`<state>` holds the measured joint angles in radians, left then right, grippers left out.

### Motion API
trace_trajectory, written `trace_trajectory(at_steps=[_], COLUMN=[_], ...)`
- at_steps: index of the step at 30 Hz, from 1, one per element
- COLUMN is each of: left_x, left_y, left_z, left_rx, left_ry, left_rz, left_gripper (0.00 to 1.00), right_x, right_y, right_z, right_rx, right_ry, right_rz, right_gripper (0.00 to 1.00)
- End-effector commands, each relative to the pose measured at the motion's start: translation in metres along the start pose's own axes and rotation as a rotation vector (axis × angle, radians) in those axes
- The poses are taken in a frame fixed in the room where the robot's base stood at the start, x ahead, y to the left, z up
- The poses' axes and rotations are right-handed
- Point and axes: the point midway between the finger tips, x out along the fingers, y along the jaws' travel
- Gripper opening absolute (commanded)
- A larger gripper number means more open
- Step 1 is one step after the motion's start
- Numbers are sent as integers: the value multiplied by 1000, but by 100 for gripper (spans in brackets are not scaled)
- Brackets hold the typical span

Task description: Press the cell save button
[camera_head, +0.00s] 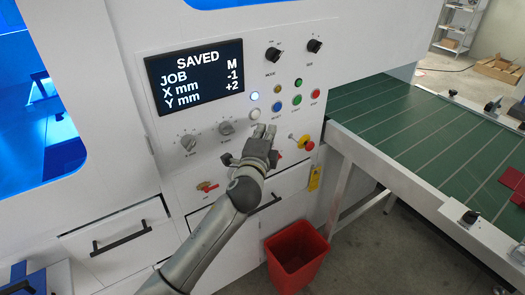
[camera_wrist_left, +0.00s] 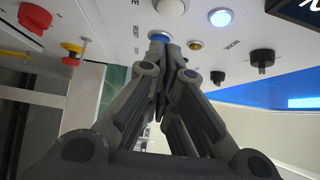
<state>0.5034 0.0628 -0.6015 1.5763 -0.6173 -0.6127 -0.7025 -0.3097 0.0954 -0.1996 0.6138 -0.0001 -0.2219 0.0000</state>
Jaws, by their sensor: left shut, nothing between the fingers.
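The control panel (camera_head: 228,151) carries a screen (camera_head: 196,78) reading SAVED, JOB M, X mm -1, Y mm +2. A plain white button (camera_head: 255,114) is below a glowing white-blue lamp or button (camera_head: 255,95). In the wrist view the white button (camera_wrist_left: 170,7) is at the top edge beside a cut-off label ending in E, so I cannot read it fully. My left gripper (camera_head: 263,130) is shut and empty, its tips just below the white button in the head view. In the wrist view the fingertips (camera_wrist_left: 172,62) appear near the blue button (camera_wrist_left: 160,37); contact is unclear.
Other controls are close by: a yellow button (camera_head: 277,89), a red button (camera_head: 315,93), two grey knobs and a red emergency stop (camera_head: 306,144). A green conveyor (camera_head: 400,130) runs to the right. A red bin (camera_head: 297,258) stands below.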

Motion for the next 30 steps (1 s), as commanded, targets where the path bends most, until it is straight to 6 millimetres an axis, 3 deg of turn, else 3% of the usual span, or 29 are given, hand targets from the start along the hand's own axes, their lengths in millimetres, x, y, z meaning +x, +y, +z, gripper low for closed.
trace_trajectory(at_steps=[7,15,30], left_x=[-37,-67,-74], left_y=[2,1,0], left_z=[-2,-2,-2], left_rx=[-1,-1,-1], left_ry=[4,3,3], left_rz=[0,0,0], left_gripper=[0,0,0], right_x=[6,10,10], right_y=[-12,-17,-8], right_z=[-26,-18,-10], right_rx=[7,9,4], right_ry=[39,27,16], right_rz=[-13,-20,-9], right_gripper=[53,53,53])
